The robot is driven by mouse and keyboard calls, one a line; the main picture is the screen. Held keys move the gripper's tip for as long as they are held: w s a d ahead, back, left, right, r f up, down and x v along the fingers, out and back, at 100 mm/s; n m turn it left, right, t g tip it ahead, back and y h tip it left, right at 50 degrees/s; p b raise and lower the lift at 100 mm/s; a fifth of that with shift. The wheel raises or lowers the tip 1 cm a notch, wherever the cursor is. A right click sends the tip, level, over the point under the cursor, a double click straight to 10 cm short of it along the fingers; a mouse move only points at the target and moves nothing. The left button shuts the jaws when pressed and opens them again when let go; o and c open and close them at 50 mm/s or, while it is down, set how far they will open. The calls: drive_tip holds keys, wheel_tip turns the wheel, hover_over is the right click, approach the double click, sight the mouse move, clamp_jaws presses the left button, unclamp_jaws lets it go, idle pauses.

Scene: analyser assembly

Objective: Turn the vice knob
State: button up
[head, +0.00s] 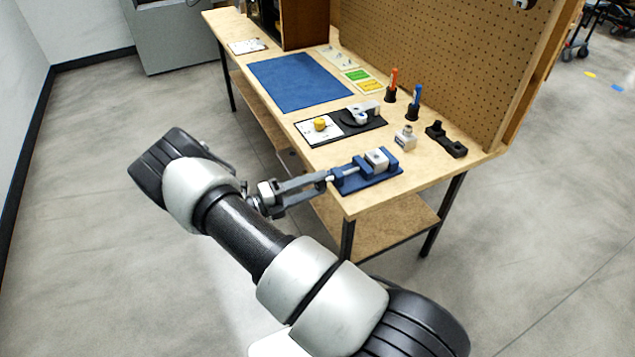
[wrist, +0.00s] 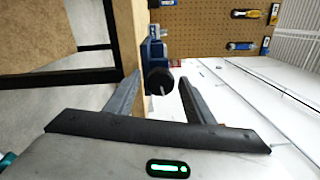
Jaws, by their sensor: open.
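The blue vice (head: 366,172) sits at the near edge of the wooden workbench and grips a light-coloured block (head: 377,160). Its round dark knob (wrist: 159,81) faces my gripper in the wrist view, with part of the blue vice body (wrist: 153,50) behind it. My gripper (head: 326,179) reaches in from the left at the bench edge. In the wrist view my gripper (wrist: 160,82) is open, with one finger on each side of the knob. A gap shows between the right finger and the knob; I cannot tell whether the left finger touches it. In the head view the fingers hide the knob.
The workbench (head: 440,175) also holds a blue mat (head: 300,80), a board with a yellow knob (head: 320,124), a small grey block (head: 405,138), a black fixture (head: 446,141) and orange and blue tools (head: 415,97) in stands. A pegboard (head: 450,60) stands behind. The floor in front is clear.

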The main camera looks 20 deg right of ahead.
drive_tip(key=a+b, duration=0.6)
drive_tip(key=a, duration=1.3)
drive_tip(key=shift+f, duration=0.15)
idle(0.8)
drive_tip(key=shift+s, duration=0.1)
idle(0.3)
